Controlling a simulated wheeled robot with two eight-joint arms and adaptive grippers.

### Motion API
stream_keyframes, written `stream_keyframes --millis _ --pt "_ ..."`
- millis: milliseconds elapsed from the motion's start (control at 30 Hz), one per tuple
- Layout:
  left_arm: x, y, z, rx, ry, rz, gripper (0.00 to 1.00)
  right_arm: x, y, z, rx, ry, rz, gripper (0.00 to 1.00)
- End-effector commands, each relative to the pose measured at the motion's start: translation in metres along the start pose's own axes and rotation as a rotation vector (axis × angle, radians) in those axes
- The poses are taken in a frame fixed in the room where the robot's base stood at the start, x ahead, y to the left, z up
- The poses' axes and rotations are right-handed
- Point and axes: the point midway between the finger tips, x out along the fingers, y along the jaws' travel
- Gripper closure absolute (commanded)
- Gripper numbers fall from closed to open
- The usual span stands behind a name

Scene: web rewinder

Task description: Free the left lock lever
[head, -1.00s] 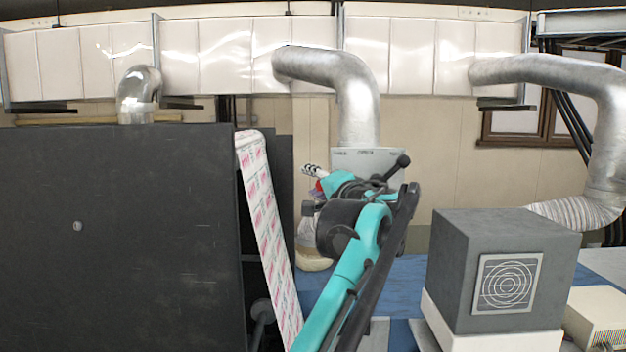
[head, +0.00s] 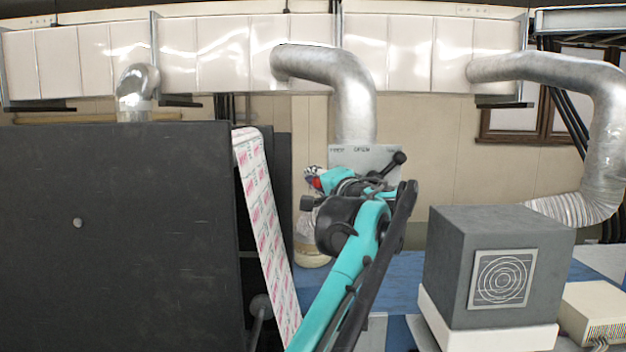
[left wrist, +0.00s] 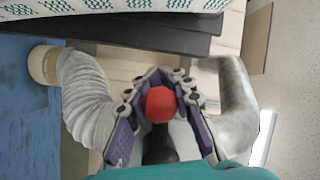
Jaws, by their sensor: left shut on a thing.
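A round red knob (left wrist: 160,104) on a dark stem sits between the fingers of my left gripper (left wrist: 158,108) in the left wrist view. The purple-padded fingers are closed on it from both sides. In the head view my left gripper (head: 315,180) is small at the end of my teal and black arm, with a bit of red at its tip. A grey plate (head: 365,155) with small lettering, too small to read surely, stands behind my wrist. My arm hides most of the lever and its base. My right gripper is out of view.
A large dark panel (head: 120,230) fills the left, beside a slanted printed web (head: 265,220). A grey box with a ring target (head: 500,270) stands at the right. Silver ducts (head: 350,85) hang behind. Blue floor (head: 405,275) shows between.

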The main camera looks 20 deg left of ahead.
Motion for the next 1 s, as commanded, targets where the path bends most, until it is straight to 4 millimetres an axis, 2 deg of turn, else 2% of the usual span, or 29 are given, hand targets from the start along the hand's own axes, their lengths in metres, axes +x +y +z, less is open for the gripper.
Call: stream_keyframes --millis 600,1000 --pt "0.000 -0.026 -0.012 0.369 0.071 -0.174 1.00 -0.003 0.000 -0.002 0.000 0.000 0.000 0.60" --pt "-0.002 -0.034 -0.019 0.510 0.100 -0.240 1.00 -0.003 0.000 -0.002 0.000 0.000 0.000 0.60"
